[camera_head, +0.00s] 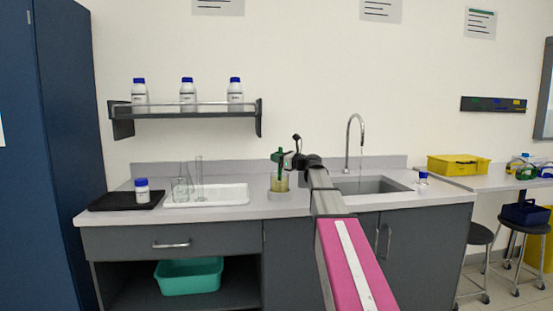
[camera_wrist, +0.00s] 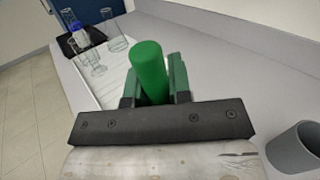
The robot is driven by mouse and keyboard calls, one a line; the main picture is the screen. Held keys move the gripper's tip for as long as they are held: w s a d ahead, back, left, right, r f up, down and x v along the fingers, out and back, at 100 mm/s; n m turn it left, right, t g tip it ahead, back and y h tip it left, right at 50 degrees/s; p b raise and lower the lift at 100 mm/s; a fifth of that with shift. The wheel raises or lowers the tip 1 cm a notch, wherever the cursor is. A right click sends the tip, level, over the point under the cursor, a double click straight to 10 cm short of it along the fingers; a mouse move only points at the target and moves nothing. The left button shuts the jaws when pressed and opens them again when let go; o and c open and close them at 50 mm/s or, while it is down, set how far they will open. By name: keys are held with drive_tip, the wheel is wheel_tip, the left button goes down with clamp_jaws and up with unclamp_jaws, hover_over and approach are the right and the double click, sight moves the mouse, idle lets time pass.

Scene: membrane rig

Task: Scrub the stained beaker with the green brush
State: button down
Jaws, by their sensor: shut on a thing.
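My gripper (camera_head: 281,158) is shut on the green brush (camera_wrist: 149,72), whose thick green handle stands between the two fingers in the wrist view. In the head view the brush (camera_head: 277,157) is roughly upright, directly above the stained beaker (camera_head: 279,184). The beaker has a yellowish-brown tint and stands on the counter between the white tray and the sink. The brush's lower end overlaps the beaker's mouth; I cannot tell how deep it reaches. The beaker is hidden by my gripper in the wrist view.
A white tray (camera_head: 225,194) with clear glassware (camera_head: 199,180) is to the left, beside a black mat (camera_head: 107,201) with a blue-capped bottle (camera_head: 142,190). The sink (camera_head: 368,186) and tap (camera_head: 348,143) are to the right. A grey cup (camera_wrist: 295,148) stands near my gripper.

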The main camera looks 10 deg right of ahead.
drive_tip(key=shift+s+a, duration=0.35)
drive_tip(key=shift+a, duration=0.45)
drive_tip(key=shift+r, duration=0.2)
drive_tip(key=shift+f, duration=0.2)
idle(1.6)
drive_tip(key=shift+w+d, duration=0.1)
drive_tip(key=shift+w+d, duration=0.25)
drive_tip(key=shift+d, duration=0.45)
drive_tip(key=shift+s+d, duration=0.25)
drive_tip(key=shift+s, duration=0.4)
drive_tip(key=shift+w+r, duration=0.1)
